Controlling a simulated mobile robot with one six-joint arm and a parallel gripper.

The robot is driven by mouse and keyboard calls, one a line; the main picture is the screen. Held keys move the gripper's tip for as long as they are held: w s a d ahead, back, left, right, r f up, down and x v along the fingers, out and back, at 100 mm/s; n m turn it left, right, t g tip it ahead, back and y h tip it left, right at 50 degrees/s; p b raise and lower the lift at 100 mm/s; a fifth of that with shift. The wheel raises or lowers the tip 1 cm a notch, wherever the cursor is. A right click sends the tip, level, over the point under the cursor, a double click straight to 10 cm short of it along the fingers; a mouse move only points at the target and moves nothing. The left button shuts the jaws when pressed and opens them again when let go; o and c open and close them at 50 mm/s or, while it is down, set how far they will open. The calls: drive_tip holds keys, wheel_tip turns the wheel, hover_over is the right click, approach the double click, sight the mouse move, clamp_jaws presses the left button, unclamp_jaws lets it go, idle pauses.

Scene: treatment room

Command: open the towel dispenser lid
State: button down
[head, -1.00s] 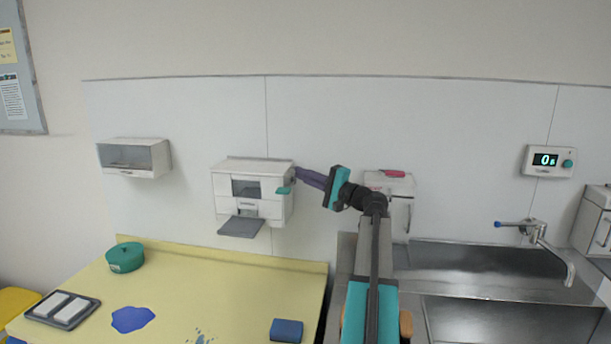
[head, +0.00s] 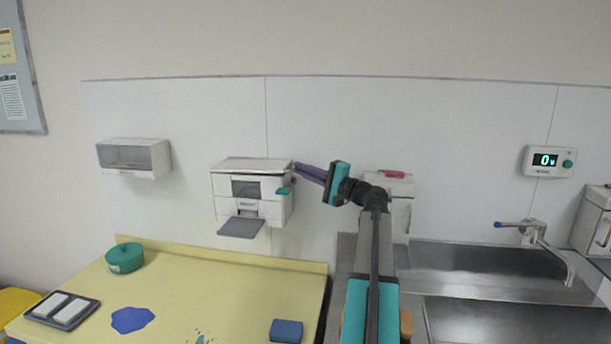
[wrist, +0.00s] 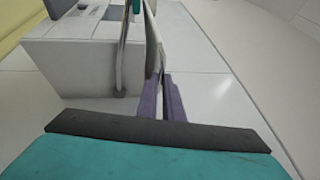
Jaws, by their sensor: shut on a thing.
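The white towel dispenser (head: 226,190) hangs on the wall panel left of my arm, with a dark window in front, a teal lever (head: 284,190) at its right and a grey tray (head: 241,228) below. Its lid (head: 252,165) is tilted slightly up from the body. My gripper (head: 297,167) reaches in from the right with purple fingers. In the wrist view my gripper (wrist: 161,76) is shut on the edge of the lid (wrist: 154,45), beside the dispenser body (wrist: 75,65). The exact contact at the fingertips is small and partly hidden.
A second white box (head: 135,158) hangs to the left. Below is a yellow counter (head: 220,285) with a green tin (head: 125,257), a blue block (head: 287,330) and a tray (head: 62,310). A steel sink (head: 490,285) and tap (head: 538,238) are at the right.

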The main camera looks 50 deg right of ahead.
wheel_tip(320, 180, up, 2)
drive_tip(key=shift+w+r, duration=0.1)
drive_tip(key=shift+r, duration=0.1)
drive_tip(key=c, duration=1.9)
unclamp_jaws()
drive_tip(key=b+v, duration=0.3)
drive_tip(key=v, duration=0.4)
drive_tip(key=shift+s, duration=0.35)
